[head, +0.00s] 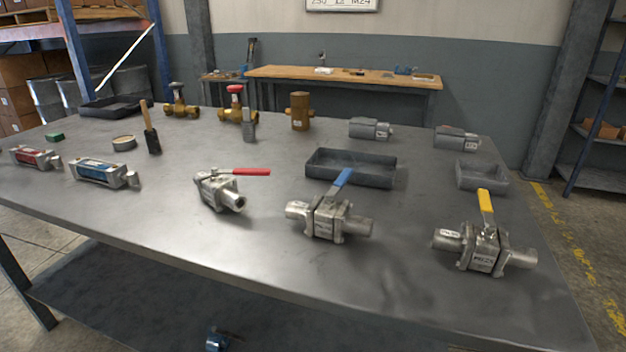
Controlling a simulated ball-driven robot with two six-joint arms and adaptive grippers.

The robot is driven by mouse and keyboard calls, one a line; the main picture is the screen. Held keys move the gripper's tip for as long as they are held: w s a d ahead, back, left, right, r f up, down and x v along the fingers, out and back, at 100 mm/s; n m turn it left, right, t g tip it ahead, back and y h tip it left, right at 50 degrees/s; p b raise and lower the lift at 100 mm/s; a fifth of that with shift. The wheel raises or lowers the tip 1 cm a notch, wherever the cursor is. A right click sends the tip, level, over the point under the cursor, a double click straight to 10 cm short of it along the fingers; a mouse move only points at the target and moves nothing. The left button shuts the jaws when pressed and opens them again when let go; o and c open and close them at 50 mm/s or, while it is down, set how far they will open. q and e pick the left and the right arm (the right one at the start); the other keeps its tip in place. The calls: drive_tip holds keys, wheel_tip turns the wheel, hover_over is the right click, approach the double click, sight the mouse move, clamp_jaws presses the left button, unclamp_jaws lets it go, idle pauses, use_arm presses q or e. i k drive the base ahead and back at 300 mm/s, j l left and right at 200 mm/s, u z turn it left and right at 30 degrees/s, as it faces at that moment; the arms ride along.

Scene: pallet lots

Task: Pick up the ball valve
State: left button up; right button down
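Three steel ball valves lie apart along the near side of the metal table (130,210). One has a red lever handle (218,190) pointing right. One has a blue lever handle (325,218) pointing up and away. One has a yellow lever handle (483,246) at the right, near the table's front edge. The blue- and yellow-handled valves carry small white labels, too small to read surely. None is held.
Dark trays (350,168) (482,174) sit behind the valves. Red and blue cylinders (35,157) (100,173) lie left; brass valves (238,112) and a brush (151,130) stand farther back. A small blue object (216,340) is below the table. The table's front middle is clear.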

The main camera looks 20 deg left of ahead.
sight(220, 190)
drive_tip(key=j+u, duration=0.1)
drive_tip(key=u, duration=0.25)
drive_tip(key=j+u, duration=0.15)
drive_tip(key=u, duration=0.2)
drive_tip(key=j+u, duration=0.1)
drive_tip(key=u, duration=0.25)
